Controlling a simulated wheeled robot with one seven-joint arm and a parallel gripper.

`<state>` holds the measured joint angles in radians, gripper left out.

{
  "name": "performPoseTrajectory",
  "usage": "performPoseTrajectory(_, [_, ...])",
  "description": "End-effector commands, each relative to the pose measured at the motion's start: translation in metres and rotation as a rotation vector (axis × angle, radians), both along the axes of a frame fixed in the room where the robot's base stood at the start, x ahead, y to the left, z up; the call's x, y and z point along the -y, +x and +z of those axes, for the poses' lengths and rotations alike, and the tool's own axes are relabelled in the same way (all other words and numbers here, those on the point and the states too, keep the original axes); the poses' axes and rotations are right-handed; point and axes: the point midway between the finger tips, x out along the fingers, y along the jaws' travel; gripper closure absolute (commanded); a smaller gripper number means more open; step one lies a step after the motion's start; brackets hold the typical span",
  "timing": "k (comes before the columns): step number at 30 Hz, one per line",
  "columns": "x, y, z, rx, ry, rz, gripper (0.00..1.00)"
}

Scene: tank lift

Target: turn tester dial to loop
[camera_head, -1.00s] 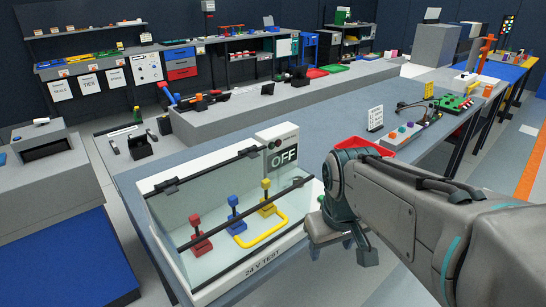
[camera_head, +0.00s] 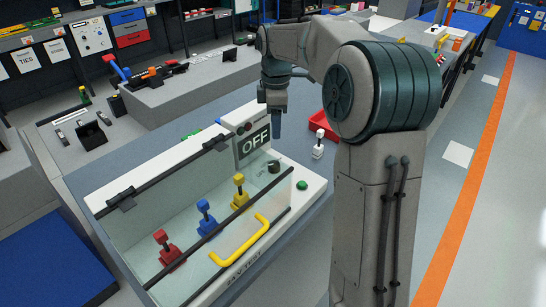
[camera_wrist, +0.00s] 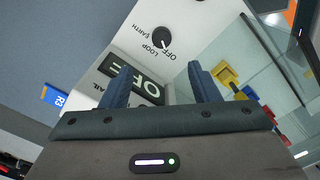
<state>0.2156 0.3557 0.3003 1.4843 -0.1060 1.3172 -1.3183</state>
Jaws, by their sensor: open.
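The tester (camera_head: 310,200) is a white box with a clear cover and a panel reading OFF. Its dial (camera_head: 274,167) is a small black knob on the white top, right of the OFF panel. In the wrist view the dial (camera_wrist: 162,38) has the labels EARTH, LOOP and OFF around it, and its white mark points towards OFF. My gripper (camera_head: 277,128) is above and behind the dial in the head view. In the wrist view my gripper (camera_wrist: 162,80) is open and empty, its fingers over the OFF panel (camera_wrist: 140,84), with the dial beyond the fingertips.
A green button (camera_head: 302,185) sits near the dial. Red, blue (camera_head: 206,217) and yellow levers stand behind the clear cover, with a yellow handle (camera_head: 240,243) in front. A red tray (camera_head: 322,126) and a small white item (camera_head: 318,146) lie to the right.

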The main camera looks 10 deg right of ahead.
Motion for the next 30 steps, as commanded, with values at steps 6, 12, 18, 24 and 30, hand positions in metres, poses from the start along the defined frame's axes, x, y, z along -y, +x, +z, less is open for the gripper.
performPoseTrajectory(6, [-0.004, -0.001, -0.034, -0.006, 0.000, 0.009, 0.44])
performPoseTrajectory(12, [-0.003, -0.001, -0.078, -0.006, 0.000, 0.007, 0.44])
performPoseTrajectory(18, [-0.002, -0.001, -0.113, -0.004, 0.000, 0.004, 0.44])
performPoseTrajectory(24, [-0.002, -0.001, -0.131, -0.002, -0.001, 0.003, 0.44])
performPoseTrajectory(30, [-0.002, -0.001, -0.134, 0.000, -0.001, 0.002, 0.44])
